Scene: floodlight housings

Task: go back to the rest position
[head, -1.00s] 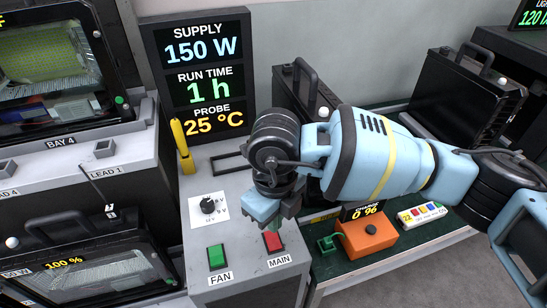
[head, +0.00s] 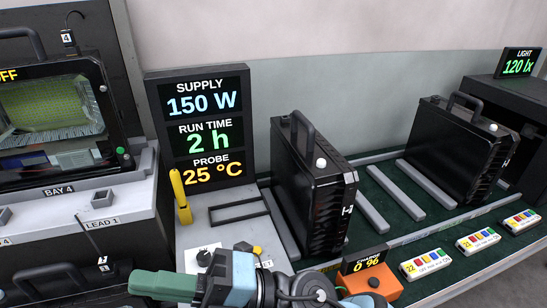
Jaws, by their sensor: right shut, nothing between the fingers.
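My right gripper (head: 228,278) shows at the bottom of the head view, with light blue and dark parts, pointing left. It is shut and holds nothing that I can see. Its wrist and arm run off to the lower right, partly cut by the frame edge. My left gripper is not in view.
The display (head: 205,130) reads 150 W, 2 h, 25 °C. A yellow probe (head: 180,197) stands before it. Black housings (head: 315,190) (head: 458,150) stand on the green bench. An orange box (head: 372,282) reads 0 %. A lamp (head: 50,110) sits in bay 4, left.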

